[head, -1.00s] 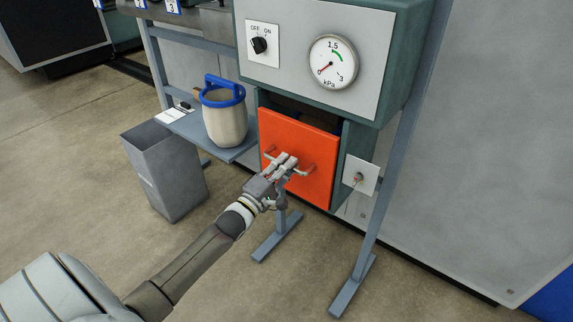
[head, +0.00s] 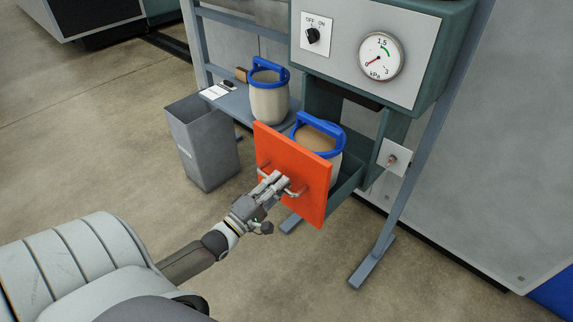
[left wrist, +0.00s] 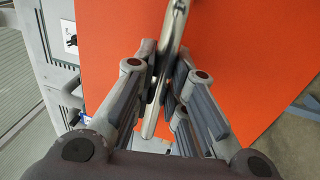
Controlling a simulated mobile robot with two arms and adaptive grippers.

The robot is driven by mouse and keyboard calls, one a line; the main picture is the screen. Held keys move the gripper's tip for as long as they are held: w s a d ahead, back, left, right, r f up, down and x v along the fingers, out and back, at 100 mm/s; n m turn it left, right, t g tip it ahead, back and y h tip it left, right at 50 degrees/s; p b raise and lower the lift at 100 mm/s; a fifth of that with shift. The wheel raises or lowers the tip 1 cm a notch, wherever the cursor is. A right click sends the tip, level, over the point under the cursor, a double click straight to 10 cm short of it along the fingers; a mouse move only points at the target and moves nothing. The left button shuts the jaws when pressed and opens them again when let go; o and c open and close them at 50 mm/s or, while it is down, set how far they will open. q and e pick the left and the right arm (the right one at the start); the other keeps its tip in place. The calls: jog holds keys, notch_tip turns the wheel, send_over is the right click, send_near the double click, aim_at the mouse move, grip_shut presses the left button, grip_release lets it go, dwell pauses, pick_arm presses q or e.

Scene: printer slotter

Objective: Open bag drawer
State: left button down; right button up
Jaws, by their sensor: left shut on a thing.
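The bag drawer (head: 318,200) has an orange front and is pulled well out of the green cabinet frame. A beige bag with a blue rim and handle (head: 319,131) stands inside it, its lower part hidden by the front. My left gripper (head: 275,184) is at the drawer front and shut on the metal bar handle (head: 292,190). In the left wrist view the handle (left wrist: 150,122) runs between the finger pads, with the orange front (left wrist: 240,50) right behind. My right gripper is not in view.
A second beige bag with a blue rim (head: 269,98) stands on the shelf left of the drawer. A grey bin (head: 203,148) is on the floor. The switch (head: 312,36) and gauge (head: 381,56) are above. The floor in front is clear.

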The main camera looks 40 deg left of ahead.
pick_arm(q)
jog(key=shift+v, duration=1)
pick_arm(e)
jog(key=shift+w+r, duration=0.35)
pick_arm(q)
jog(key=shift+r, duration=0.15)
jog(key=c, duration=1.5)
grip_release()
jog(key=shift+o, duration=0.2)
jog(key=shift+s, duration=0.1)
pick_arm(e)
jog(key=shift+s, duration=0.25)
pick_arm(q)
jog(key=v, duration=1.1)
jog(key=shift+s, duration=0.45)
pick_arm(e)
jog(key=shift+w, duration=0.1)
pick_arm(q)
jog(key=shift+a, duration=0.1)
